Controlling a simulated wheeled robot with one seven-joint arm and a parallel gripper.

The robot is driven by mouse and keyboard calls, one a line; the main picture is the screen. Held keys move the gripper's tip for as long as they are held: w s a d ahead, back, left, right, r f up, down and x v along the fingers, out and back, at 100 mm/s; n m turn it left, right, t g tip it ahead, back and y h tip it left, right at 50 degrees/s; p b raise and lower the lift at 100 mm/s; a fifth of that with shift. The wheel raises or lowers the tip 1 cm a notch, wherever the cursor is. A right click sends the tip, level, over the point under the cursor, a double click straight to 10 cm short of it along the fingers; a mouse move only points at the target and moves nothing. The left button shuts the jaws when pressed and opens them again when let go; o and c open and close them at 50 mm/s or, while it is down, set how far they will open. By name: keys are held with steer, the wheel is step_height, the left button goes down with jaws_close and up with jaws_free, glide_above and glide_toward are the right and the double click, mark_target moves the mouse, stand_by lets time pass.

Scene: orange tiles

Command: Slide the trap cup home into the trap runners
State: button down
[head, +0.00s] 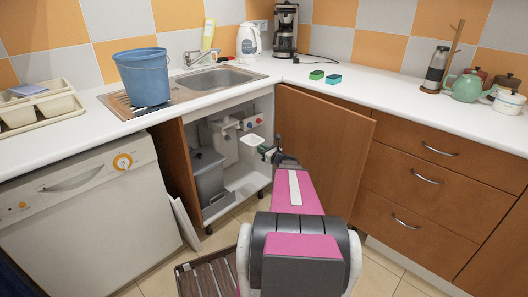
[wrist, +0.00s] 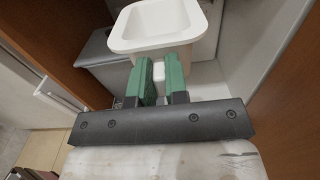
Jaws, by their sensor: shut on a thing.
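The trap cup is a white, open-topped square cup (head: 253,139) inside the open cabinet under the sink. In the wrist view the cup (wrist: 122,44) is ahead of my fingertips, upright, with its opening visible. My gripper (head: 266,152) has green fingers, and in the wrist view the gripper (wrist: 160,78) is shut on a small white tab on the cup's near side. White pipework (head: 228,124) hangs under the sink, behind and left of the cup. I cannot make out the trap runners clearly; the cup looks apart from the pipework.
A grey lidded bin (head: 205,178) stands at the cabinet's left; it also shows in the wrist view (wrist: 98,72). The open wooden door (head: 325,150) bounds the right side. A dishwasher (head: 85,205) stands left. A slatted rack (head: 208,274) lies on the floor.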

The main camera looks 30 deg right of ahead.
steer(key=x, duration=2)
stand_by(2.8)
steer(key=shift+f, duration=0.15)
steer(key=c, duration=1.1)
jaws_free()
steer(key=shift+o, duration=0.2)
